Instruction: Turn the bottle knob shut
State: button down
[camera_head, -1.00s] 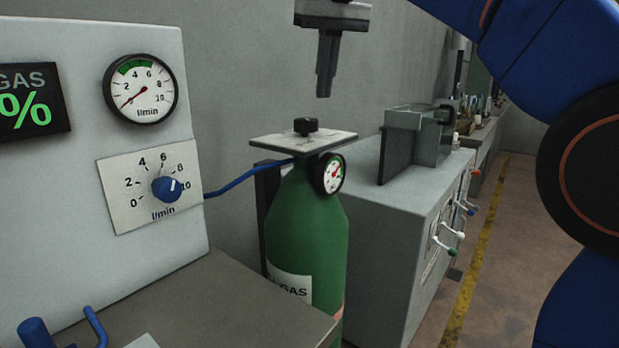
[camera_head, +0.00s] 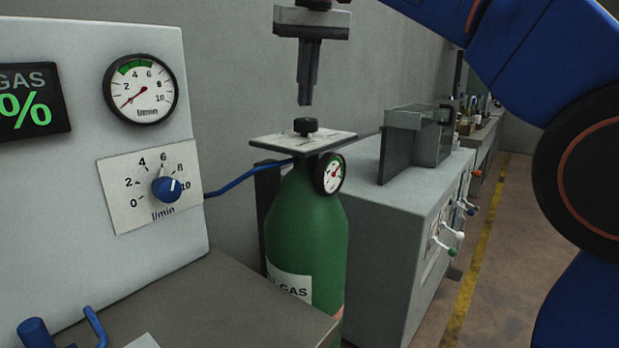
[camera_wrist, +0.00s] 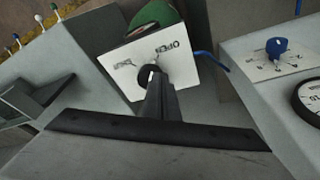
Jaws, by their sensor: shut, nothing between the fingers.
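The green gas bottle (camera_head: 305,235) stands upright between the panel and the grey cabinet. A black knob (camera_head: 305,126) sits on a pale plate (camera_head: 322,143) on top of the bottle. My gripper (camera_head: 305,103) points down just above the knob, shut and empty, with a small gap in the head view. In the wrist view the fingers (camera_wrist: 153,78) overlap part of the knob (camera_wrist: 145,76). The plate there (camera_wrist: 178,66) carries the word OPEN and a second word too blurred to read. A small gauge (camera_head: 330,174) is on the bottle's neck.
At left is a panel with a round gauge (camera_head: 141,89), a blue dial (camera_head: 167,189) and a green readout. A blue hose (camera_head: 245,179) runs to the bottle. A grey cabinet (camera_head: 400,210) with levers stands right. A bench edge (camera_head: 250,300) is in front.

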jog(key=shift+s+x, duration=0.25)
jog(key=shift+x, duration=0.8)
jog(key=shift+s+x, duration=0.25)
jog(key=shift+x, duration=0.85)
jog(key=shift+w+d+f, duration=0.1)
jog(key=shift+w+d, duration=0.15)
jog(key=shift+d, duration=0.85)
jog(key=shift+w+d, duration=0.5)
jog(key=shift+d, duration=0.15)
jog(key=shift+s+d, duration=0.1)
jog(key=shift+s, duration=0.05)
jog(key=shift+s+d, duration=0.15)
jog(key=v, duration=0.2)
jog(key=w+v, duration=0.1)
jog(key=v, duration=0.2)
jog(key=shift+w+r, duration=0.1)
jog(key=shift+r, duration=0.45)
jog(key=shift+a, duration=0.25)
